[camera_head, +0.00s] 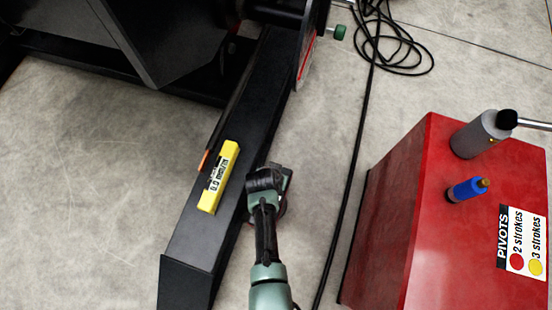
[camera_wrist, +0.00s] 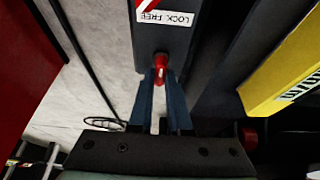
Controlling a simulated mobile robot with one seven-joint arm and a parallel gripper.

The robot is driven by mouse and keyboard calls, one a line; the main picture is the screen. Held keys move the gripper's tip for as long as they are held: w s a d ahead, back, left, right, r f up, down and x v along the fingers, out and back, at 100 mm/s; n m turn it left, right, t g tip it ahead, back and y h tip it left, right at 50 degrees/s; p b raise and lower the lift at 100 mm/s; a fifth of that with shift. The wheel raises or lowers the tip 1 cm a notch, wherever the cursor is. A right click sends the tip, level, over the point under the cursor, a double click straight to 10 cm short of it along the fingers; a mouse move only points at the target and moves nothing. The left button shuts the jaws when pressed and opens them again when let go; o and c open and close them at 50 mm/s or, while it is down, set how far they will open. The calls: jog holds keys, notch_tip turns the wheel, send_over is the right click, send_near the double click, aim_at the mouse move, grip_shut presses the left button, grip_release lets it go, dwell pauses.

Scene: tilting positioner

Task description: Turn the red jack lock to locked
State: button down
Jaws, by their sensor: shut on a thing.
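The red jack lock (camera_wrist: 161,62) is a small red handle on the side of the dark beam (camera_wrist: 200,30), just under a white label (camera_wrist: 165,17) reading "LOCK" and "FREE". In the wrist view my gripper (camera_wrist: 161,76) has its two blue-grey fingers on either side of the lock's lower end, shut on it. The handle looks roughly lengthwise with the fingers; the fingers hide part of it. In the head view my wrist (camera_head: 265,180) is beside the beam's right side, and it hides the lock and fingertips.
A yellow level (camera_head: 220,178) reading 0.0 mm/m lies on the beam, close to my wrist. A red cabinet (camera_head: 385,230) with a pump, a blue valve and a "PIVOTS" label stands at right. A black cable (camera_head: 352,190) runs along the floor between.

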jog(key=c, duration=0.9)
grip_release()
jog(key=shift+o, duration=0.2)
jog(key=p+v, duration=0.8)
jog(key=v, duration=0.5)
jog(key=shift+p, duration=0.3)
